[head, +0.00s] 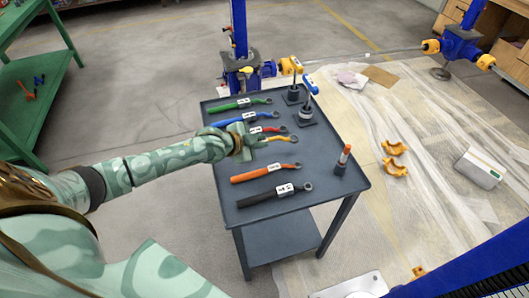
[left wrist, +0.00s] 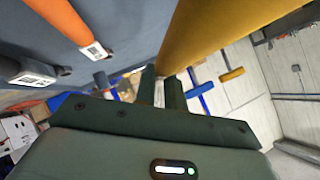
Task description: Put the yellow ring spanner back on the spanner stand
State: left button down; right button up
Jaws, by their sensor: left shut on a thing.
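The yellow ring spanner (head: 279,138) lies across the middle of the dark grey stand (head: 320,195), between a red spanner (head: 275,129) and an orange spanner (head: 256,174). My left gripper (head: 255,140) is shut on its handle, and its ring end points right. In the left wrist view the yellow handle (left wrist: 215,35) is large and close, at the fingertips (left wrist: 163,88). I cannot tell whether the spanner touches the stand top or is just above it. My left gripper hides part of the handle. My right gripper is not in view.
Green (head: 235,105), blue (head: 232,121) and black (head: 270,194) spanners lie on the same top. Two dark posts with yellow (head: 290,66) and blue (head: 309,84) heads stand at its back right. An orange-topped tool (head: 343,160) stands at the right edge.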

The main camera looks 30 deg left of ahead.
aim_at(262, 156)
pick_arm(q)
jog(key=w+f, duration=0.1)
jog(key=w+f+b, duration=0.1)
jog(key=shift+w+a+f+b, duration=0.15)
jog(key=shift+a+f+b, duration=0.15)
jog(key=shift+f, duration=0.05)
notch_tip(262, 156, down, 4)
jog(key=shift+w+r+b, duration=0.15)
jog(key=shift+r+b, duration=0.1)
jog(key=shift+b, duration=0.6)
jog(key=shift+r, duration=0.2)
jog(key=shift+f, duration=0.2)
jog(key=c, duration=1.5)
grip_release()
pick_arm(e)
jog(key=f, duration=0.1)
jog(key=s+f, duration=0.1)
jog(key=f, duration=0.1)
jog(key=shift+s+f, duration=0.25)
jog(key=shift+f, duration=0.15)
